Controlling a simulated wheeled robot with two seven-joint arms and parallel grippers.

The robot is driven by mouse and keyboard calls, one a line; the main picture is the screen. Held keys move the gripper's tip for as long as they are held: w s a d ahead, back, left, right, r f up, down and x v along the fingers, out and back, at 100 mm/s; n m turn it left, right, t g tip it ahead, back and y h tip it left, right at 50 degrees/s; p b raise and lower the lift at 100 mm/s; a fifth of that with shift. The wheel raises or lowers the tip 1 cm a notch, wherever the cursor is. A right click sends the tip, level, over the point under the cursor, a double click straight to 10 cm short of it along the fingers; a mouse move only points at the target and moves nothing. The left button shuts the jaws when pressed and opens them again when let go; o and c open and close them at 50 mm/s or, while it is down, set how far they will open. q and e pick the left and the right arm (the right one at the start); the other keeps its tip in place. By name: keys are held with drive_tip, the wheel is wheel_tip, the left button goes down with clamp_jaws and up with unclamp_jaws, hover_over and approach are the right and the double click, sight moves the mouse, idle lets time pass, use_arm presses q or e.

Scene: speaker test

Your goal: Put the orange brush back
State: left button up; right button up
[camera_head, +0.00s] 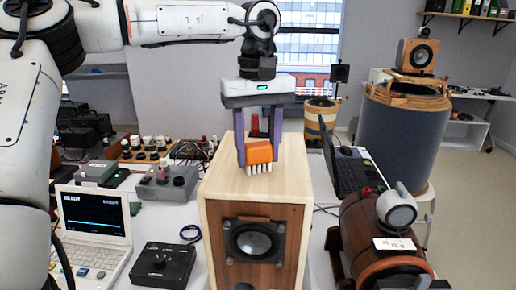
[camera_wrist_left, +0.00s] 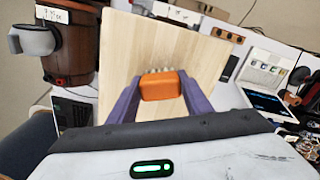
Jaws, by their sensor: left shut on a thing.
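The orange brush (camera_head: 258,153) has an orange block body and pale bristle tufts that point down. My left gripper (camera_head: 258,160) is shut on it, with one purple finger on each side. The brush is over the top of the wooden speaker box (camera_head: 222,170); I cannot tell whether the bristles touch the wood. In the left wrist view the orange brush (camera_wrist_left: 160,87) sits between the fingertips, with the pale speaker top (camera_wrist_left: 135,50) behind it. My right gripper does not show in either view.
A white laptop (camera_head: 95,225) and a black knob box (camera_head: 162,264) lie left of the speaker. A dark laptop (camera_head: 352,165) and a brown barrel-shaped device (camera_head: 365,225) stand close on its right. A grey cylinder (camera_head: 400,130) carries a small speaker behind. The speaker top around the brush is bare.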

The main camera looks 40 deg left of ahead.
sight(258, 145)
use_arm(q)
drive_tip(key=o, duration=0.9)
drive_tip(key=shift+o, duration=0.2)
wheel_tip(258, 145, up, 12)
